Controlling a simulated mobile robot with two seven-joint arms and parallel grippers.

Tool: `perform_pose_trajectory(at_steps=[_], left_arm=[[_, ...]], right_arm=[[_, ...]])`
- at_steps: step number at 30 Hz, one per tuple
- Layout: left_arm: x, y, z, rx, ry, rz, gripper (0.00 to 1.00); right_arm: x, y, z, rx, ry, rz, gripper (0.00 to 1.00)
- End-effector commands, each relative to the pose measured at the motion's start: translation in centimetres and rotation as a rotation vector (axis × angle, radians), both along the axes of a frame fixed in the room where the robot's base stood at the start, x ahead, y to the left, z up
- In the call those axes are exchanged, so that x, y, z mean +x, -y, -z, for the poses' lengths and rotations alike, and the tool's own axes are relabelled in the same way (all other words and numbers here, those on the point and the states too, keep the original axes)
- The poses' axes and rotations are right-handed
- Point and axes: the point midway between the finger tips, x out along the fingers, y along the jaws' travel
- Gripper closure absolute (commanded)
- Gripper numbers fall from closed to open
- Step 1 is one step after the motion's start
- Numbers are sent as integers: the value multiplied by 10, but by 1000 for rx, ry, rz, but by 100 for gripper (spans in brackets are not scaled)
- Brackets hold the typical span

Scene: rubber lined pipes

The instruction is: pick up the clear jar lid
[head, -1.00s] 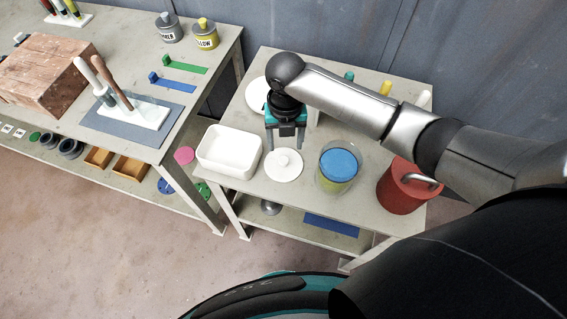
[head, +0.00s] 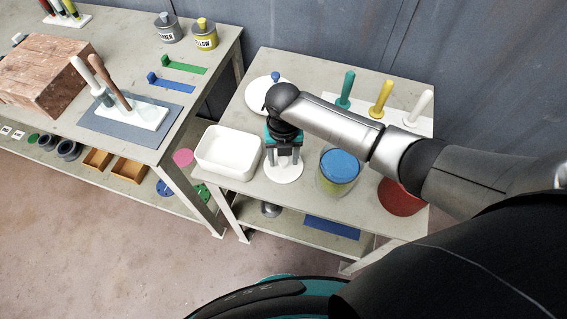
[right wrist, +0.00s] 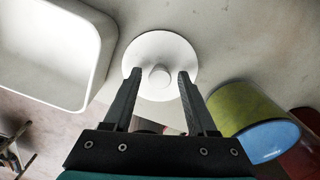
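A white round lid with a white knob (head: 285,176) lies on the small table, between a white bin and a jar; I take it for the clear jar lid. My right gripper (head: 284,162) points down over this lid, partly hiding it. In the right wrist view the lid (right wrist: 160,46) lies flat, and the open fingers of my right gripper (right wrist: 158,77) stand on either side of its knob without visibly touching it. The clear jar (head: 338,180), with blue on top and yellow-green below, stands just right of the lid. My left gripper is out of view.
The white bin (head: 229,152) is close left of the lid. A white disc with a blue knob (head: 262,90) and a rack of coloured handles (head: 380,100) are at the back.

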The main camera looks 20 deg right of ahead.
Motion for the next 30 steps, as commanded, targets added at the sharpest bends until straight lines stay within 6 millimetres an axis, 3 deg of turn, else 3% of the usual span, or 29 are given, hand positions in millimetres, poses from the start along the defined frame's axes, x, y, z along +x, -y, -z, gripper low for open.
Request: perform_pose_trajectory(at_steps=[1, 15, 30], left_arm=[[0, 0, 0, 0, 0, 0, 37], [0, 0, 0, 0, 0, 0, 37], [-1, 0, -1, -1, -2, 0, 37]], right_arm=[[0, 0, 0, 0, 0, 0, 49], [0, 0, 0, -1, 0, 0, 100], [1, 0, -5, 0, 1, 0, 100]])
